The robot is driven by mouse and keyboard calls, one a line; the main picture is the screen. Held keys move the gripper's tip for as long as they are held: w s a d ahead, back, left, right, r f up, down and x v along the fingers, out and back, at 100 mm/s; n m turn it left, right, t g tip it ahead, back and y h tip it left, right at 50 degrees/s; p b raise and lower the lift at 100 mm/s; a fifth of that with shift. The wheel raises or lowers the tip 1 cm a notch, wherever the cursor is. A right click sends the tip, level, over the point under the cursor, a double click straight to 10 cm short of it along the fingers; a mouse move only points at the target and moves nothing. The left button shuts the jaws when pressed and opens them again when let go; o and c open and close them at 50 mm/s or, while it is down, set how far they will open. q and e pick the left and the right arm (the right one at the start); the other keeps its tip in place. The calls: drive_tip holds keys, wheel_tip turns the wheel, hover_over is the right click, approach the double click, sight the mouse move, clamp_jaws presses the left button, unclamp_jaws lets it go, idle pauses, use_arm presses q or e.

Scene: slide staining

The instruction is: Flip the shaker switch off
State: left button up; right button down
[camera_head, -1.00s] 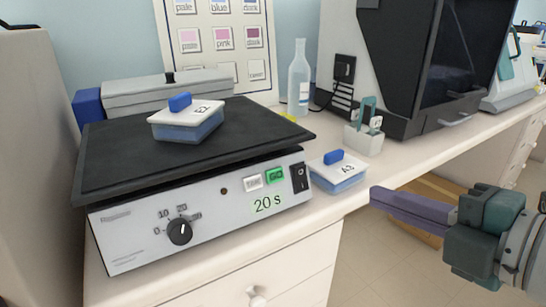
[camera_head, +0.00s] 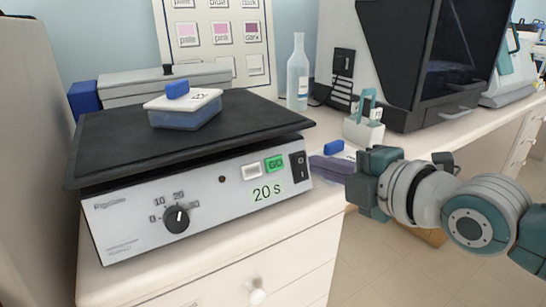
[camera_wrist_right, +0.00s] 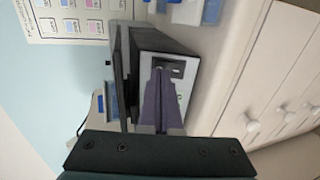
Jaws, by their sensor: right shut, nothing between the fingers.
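The shaker (camera_head: 140,235) stands on the bench with a dark platform (camera_head: 110,150) on top. Its black rocker switch (camera_head: 299,166) is at the right end of the front panel; which side is pressed in is too small to tell. In the right wrist view the switch (camera_wrist_right: 178,68) lies just beyond the fingertips. My right gripper (camera_head: 314,162) is shut and empty, its purple fingertips close beside the switch; I cannot tell whether they touch it. Its fingers (camera_wrist_right: 160,75) are together in the wrist view. My left gripper is not in view.
A lidded staining box (camera_head: 185,118) sits on the platform. A second box with a blue knob (camera_head: 333,147) is partly hidden behind my right fingers. A small rack (camera_head: 364,130) and a clear bottle (camera_head: 298,75) stand behind. Drawers (camera_head: 235,285) are below the bench edge.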

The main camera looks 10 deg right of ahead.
drive_tip(key=shift+x, duration=1.05)
